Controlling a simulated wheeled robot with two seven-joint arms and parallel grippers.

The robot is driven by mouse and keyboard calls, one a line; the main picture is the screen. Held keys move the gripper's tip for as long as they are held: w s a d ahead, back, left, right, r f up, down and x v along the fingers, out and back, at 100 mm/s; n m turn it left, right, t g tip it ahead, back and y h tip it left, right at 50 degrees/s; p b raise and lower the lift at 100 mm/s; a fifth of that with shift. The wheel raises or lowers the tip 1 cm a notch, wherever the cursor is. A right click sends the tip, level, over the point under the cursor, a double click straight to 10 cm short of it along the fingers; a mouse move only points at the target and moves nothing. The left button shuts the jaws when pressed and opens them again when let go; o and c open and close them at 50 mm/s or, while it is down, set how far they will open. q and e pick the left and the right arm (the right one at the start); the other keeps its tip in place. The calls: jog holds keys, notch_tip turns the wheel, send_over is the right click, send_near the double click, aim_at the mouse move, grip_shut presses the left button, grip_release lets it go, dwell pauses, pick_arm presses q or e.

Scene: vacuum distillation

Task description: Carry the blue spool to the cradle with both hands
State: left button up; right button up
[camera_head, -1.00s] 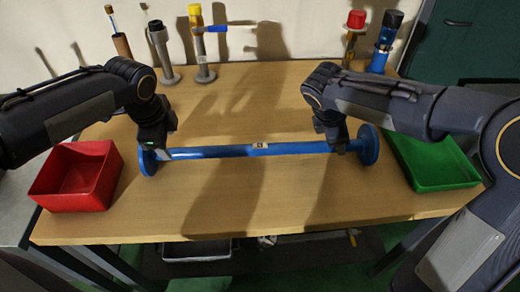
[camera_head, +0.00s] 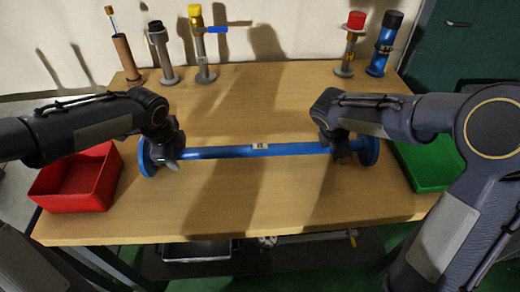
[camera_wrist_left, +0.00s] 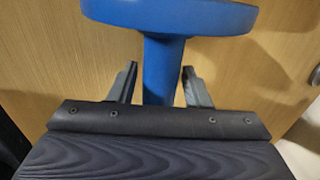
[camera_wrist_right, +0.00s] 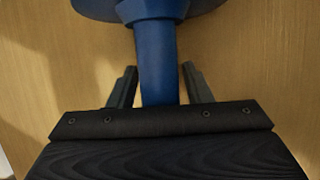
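The blue spool (camera_head: 230,151), a long bar with a round flange at each end, lies across the middle of the table. My left gripper (camera_head: 172,160) is at the bar just inside the left flange. In the left wrist view the bar (camera_wrist_left: 162,75) runs between its two fingers, with small gaps beside it. My right gripper (camera_head: 342,158) is just inside the right flange. In the right wrist view its fingers stand on either side of the bar (camera_wrist_right: 156,70), also with narrow gaps. Both grippers look open around the bar. I cannot make out a cradle.
A red bin (camera_head: 78,180) is at the table's left edge and a green bin (camera_head: 428,165) at its right. Several upright fittings, including a yellow-topped one (camera_head: 200,50) and a red-topped one (camera_head: 350,45), stand along the back. The wooden table (camera_head: 260,105) is clear between them and the spool.

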pick_arm(q)
grip_shut()
pick_arm(e)
grip_shut()
dwell(0.8)
pick_arm(q)
jog(key=shift+w+r, duration=0.15)
jog(key=shift+r, duration=0.1)
pick_arm(e)
jog(key=shift+w+r, duration=0.15)
jog(key=shift+r, duration=0.05)
